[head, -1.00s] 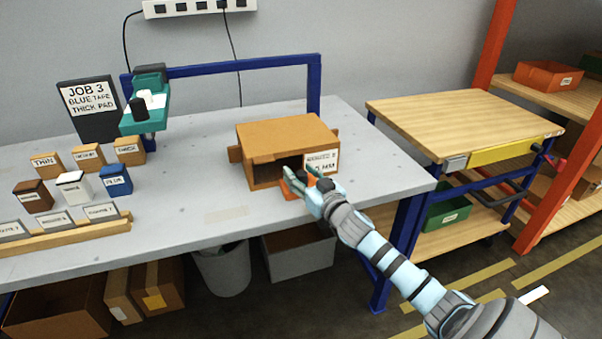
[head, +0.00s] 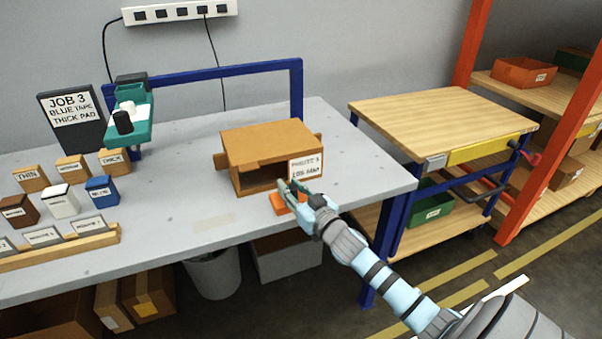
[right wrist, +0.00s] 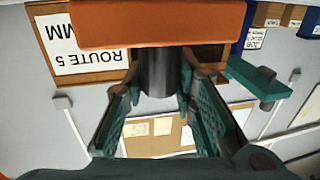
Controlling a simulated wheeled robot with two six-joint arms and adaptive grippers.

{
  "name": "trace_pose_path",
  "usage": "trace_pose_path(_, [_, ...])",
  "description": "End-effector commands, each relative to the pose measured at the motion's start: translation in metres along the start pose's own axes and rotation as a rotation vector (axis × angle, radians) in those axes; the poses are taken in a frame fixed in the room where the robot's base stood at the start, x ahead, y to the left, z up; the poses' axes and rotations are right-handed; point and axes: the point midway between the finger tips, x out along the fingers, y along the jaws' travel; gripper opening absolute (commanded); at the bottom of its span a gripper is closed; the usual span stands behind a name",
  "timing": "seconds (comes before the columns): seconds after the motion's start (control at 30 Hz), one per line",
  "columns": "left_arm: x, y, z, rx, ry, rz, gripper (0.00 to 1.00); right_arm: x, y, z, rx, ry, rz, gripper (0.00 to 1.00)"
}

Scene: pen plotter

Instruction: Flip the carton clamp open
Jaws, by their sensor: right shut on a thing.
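The carton (head: 272,140) is a brown box on the grey bench, its front open and dark inside, with a white label at its front right. The orange clamp (head: 279,203) sits low in front of the carton's label side; the gripper hides part of it. In the right wrist view its orange bar (right wrist: 160,22) crosses the top, with a dark round post (right wrist: 158,72) below it. My right gripper (head: 294,192) has its teal fingers on the clamp, one on each side of that post (right wrist: 160,95). My left gripper is out of view.
Small labelled boxes (head: 60,200) and a teal tape dispenser (head: 130,122) stand to the left on the bench (head: 190,200). A wooden-topped cart (head: 440,120) is to the right. The bench in front of the carton is mostly clear.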

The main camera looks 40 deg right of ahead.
Motion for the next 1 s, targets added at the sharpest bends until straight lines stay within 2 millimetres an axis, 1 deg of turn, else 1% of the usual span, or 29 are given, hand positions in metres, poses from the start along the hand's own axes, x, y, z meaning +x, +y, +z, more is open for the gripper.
trace_pose_path(0.03, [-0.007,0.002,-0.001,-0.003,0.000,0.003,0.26,-0.001,-0.005,-0.004,0.001,-0.002,-0.005,0.00])
trace_pose_path(0.1, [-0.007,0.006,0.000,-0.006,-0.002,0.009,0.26,-0.002,-0.009,-0.002,0.001,0.001,-0.012,0.00])
trace_pose_path(0.2, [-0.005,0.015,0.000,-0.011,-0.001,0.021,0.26,-0.001,-0.011,0.000,-0.001,0.001,-0.014,0.00])
trace_pose_path(0.3, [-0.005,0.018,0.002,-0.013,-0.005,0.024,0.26,-0.001,-0.011,0.000,0.000,0.001,-0.015,0.00])
trace_pose_path(0.33, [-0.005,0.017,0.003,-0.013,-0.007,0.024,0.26,-0.001,-0.011,0.000,0.000,0.001,-0.014,0.27])
trace_pose_path(0.4, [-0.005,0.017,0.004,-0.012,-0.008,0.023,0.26,-0.001,-0.010,0.000,-0.001,0.001,-0.014,0.38])
trace_pose_path(0.47, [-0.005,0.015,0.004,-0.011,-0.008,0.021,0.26,-0.001,-0.010,0.000,-0.001,0.001,-0.014,0.46])
trace_pose_path(0.7, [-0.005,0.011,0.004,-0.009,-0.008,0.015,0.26,-0.001,-0.010,-0.001,-0.002,0.002,-0.013,0.46])
trace_pose_path(0.8, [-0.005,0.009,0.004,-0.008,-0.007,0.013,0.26,-0.004,-0.009,0.000,-0.002,0.001,-0.013,0.46])
trace_pose_path(0.87, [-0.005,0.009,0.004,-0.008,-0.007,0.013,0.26,-0.010,-0.009,0.000,-0.006,0.000,-0.014,0.46])
trace_pose_path(0.97, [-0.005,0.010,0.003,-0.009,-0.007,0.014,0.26,-0.028,-0.010,0.000,-0.007,0.000,-0.015,0.46])
trace_pose_path(1.0, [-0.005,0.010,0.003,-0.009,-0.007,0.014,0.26,-0.037,-0.009,0.001,-0.010,-0.002,-0.015,0.46])
